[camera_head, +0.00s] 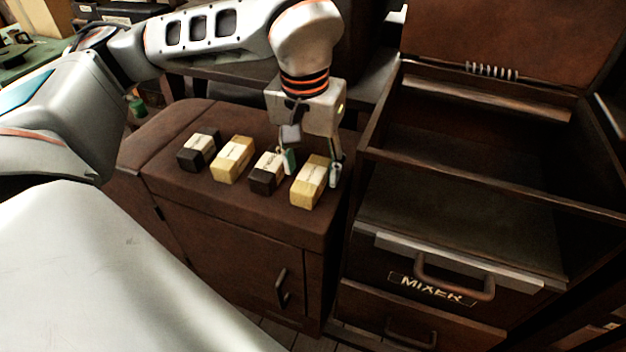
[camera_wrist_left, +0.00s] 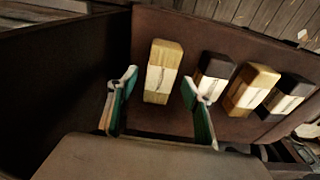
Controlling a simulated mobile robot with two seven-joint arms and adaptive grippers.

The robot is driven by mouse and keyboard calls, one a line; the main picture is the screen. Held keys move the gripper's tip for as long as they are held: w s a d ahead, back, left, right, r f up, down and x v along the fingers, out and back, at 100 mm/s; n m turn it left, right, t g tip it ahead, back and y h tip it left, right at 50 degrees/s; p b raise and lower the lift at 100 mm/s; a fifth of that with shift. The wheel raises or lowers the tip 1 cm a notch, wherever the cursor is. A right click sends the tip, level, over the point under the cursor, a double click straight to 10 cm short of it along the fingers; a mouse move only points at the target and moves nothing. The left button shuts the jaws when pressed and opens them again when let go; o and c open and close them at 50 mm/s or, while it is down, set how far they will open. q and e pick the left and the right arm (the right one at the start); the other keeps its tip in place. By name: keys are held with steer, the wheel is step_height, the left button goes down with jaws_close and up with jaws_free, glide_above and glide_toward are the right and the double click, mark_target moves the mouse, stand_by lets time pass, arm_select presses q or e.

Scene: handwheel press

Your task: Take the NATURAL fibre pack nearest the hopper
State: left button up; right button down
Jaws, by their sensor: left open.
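The pale yellow pack (camera_head: 309,184) at the right end of the row is the light one closest to the open box marked MIXER. It stands on the brown cabinet top (camera_head: 195,115). My left gripper (camera_head: 312,167) is open, pointing down, with its green-padded fingers on either side of the far part of this pack. In the left wrist view the pack (camera_wrist_left: 162,72) lies ahead between the open fingers (camera_wrist_left: 158,92), with gaps showing at both sides. Contact cannot be told. My right gripper is in neither view. The pack labels are too small to read.
A dark pack (camera_head: 265,174) stands close left of the left finger. Another pale pack (camera_head: 232,160) and another dark pack (camera_head: 198,150) stand farther left. The MIXER box (camera_head: 372,143) rises just right of the cabinet. The cabinet's front strip is clear.

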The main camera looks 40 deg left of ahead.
arm_select(q)
step_height(320, 180, down, 2)
steer(key=shift+w+f, duration=0.15)
steer(key=shift+f, duration=0.2)
steer(key=c, duration=1.2)
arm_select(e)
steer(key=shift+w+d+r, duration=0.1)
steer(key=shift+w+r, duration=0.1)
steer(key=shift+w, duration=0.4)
arm_select(q)
steer(key=shift+w+r, duration=0.1)
steer(key=shift+r, duration=0.05)
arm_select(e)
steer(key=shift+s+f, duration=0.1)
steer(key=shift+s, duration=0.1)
